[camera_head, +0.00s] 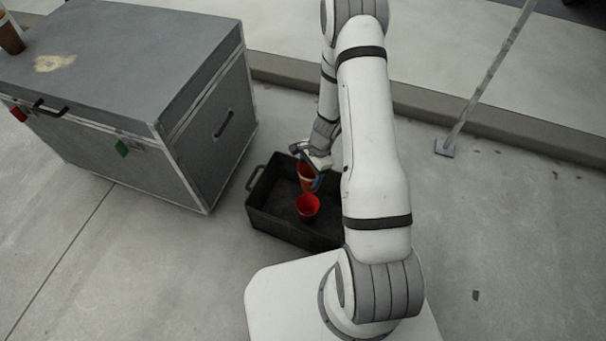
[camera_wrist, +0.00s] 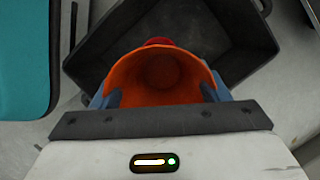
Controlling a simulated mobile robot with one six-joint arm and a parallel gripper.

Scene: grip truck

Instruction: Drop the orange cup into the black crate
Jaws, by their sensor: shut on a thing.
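My gripper (camera_head: 311,172) is shut on the orange cup (camera_head: 305,178). In the wrist view the orange cup (camera_wrist: 160,75) sits upright between the blue fingers of my gripper (camera_wrist: 160,97), its open mouth towards the camera; it looks empty. The black crate (camera_head: 275,228) stands on the ground, and the held cup is over it or within its walls; I cannot tell the exact height. A red cup (camera_head: 307,208) is inside the crate, just in front of the held cup. In the wrist view the red cup (camera_wrist: 159,42) is mostly hidden behind the orange one.
A large grey case (camera_head: 130,75) stands left of the crate, close to it, with a brownish cup (camera_head: 10,36) on its top. A thin pole (camera_head: 485,75) stands on the right. A teal object (camera_wrist: 22,60) shows at the wrist view's left. The pavement around is mostly clear.

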